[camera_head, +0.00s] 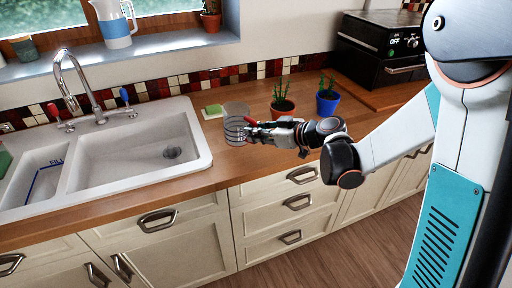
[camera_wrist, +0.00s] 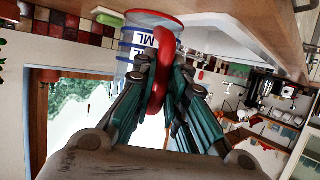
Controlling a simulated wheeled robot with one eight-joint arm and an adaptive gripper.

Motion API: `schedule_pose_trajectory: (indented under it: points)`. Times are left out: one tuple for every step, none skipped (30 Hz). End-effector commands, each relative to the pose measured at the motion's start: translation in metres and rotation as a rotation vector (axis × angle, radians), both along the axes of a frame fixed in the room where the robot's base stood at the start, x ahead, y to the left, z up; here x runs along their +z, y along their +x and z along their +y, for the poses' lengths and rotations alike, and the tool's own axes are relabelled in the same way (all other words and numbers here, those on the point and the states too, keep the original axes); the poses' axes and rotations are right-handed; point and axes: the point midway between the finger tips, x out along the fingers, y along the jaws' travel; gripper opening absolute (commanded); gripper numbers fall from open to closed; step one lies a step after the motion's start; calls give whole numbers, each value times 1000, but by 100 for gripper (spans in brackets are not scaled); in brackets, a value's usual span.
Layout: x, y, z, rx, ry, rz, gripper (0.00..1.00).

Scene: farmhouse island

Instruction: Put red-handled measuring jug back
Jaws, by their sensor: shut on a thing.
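The red-handled measuring jug (camera_head: 235,125) is clear, with dark measuring lines, and stands upright at the counter to the right of the sink. I cannot tell whether its base touches the wood. My gripper (camera_head: 250,131) reaches it from the right and is shut on its red handle. In the wrist view the red handle (camera_wrist: 163,70) runs between the two fingers of my gripper (camera_wrist: 160,88). Part of the jug's clear body with blue markings (camera_wrist: 135,42) shows behind the fingers; the rest is hidden.
A white sink (camera_head: 130,150) with a tall tap (camera_head: 80,85) lies left. A green-and-white sponge (camera_head: 212,111) is behind the jug. Plants in a red pot (camera_head: 283,108) and a blue pot (camera_head: 327,102) stand behind my arm. A black oven (camera_head: 380,50) stands far right.

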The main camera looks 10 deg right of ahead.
Motion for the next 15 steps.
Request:
schedule_pose_trajectory:
  points:
    - [-2, 0, 0, 0, 0, 0, 0]
    - [-4, 0, 0, 0, 0, 0, 0]
    - [-7, 0, 0, 0, 0, 0, 0]
    - [-10, 0, 0, 0, 0, 0, 0]
    - [-14, 0, 0, 0, 0, 0, 0]
    - [-20, 0, 0, 0, 0, 0, 0]
    - [-25, 0, 0, 0, 0, 0, 0]
    - [-30, 0, 0, 0, 0, 0, 0]
    - [-36, 0, 0, 0, 0, 0, 0]
    - [-39, 0, 0, 0, 0, 0, 0]
    - [-42, 0, 0, 0, 0, 0, 0]
    - [-44, 0, 0, 0, 0, 0, 0]
    - [-45, 0, 0, 0, 0, 0, 0]
    - [-45, 0, 0, 0, 0, 0, 0]
    - [-44, 0, 0, 0, 0, 0, 0]
